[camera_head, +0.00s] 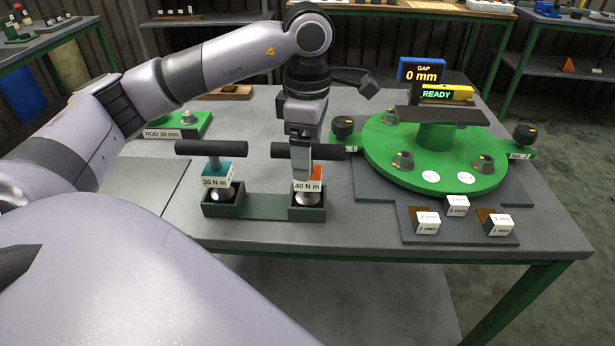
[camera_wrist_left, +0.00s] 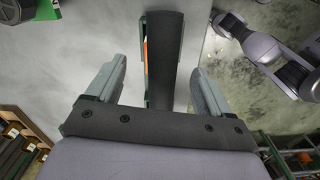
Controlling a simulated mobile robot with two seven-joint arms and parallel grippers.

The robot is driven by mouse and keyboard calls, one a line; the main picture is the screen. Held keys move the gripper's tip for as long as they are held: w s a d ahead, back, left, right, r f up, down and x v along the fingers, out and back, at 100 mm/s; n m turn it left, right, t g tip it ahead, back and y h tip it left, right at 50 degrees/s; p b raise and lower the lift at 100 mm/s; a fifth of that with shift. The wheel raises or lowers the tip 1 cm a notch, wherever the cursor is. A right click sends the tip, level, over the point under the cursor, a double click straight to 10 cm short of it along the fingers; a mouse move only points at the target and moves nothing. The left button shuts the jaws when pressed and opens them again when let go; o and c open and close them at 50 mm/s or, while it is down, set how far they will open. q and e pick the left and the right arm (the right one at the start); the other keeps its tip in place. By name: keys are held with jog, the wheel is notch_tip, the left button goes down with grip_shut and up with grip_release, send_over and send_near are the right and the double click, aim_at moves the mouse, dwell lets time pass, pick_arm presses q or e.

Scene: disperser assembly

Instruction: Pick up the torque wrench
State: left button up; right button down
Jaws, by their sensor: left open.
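Two T-handled torque wrenches stand upright in a dark green holder (camera_head: 263,206) on the table. The left one has a teal block marked 30 N m (camera_head: 217,168); the right one has an orange block marked 40 N m (camera_head: 308,185). Both have black crossbar handles. My left gripper (camera_head: 301,165) points down at the 40 N m wrench's handle. In the left wrist view, the open fingers (camera_wrist_left: 156,90) stand on either side of the black bar (camera_wrist_left: 165,65), with gaps visible. A bit of orange shows beside the bar. My right gripper is not seen.
A round green fixture (camera_head: 437,160) stands right of the wrenches, with a GAP 0 mm display (camera_head: 420,70) and a READY sign behind. White marked blocks (camera_head: 427,222) sit on a grey plate in front. A green ROD block (camera_head: 180,125) stands at back left.

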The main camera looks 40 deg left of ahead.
pick_arm(q)
notch_tip(320, 180, down, 3)
jog(key=shift+s+f, duration=0.1)
jog(key=shift+f, duration=0.05)
jog(key=shift+c, duration=0.3)
grip_shut()
notch_tip(320, 180, up, 10)
jog(key=shift+r+p, duration=0.1)
jog(key=shift+p, duration=0.2)
notch_tip(320, 180, up, 10)
jog(key=p, duration=0.3)
jog(key=shift+p, duration=0.3)
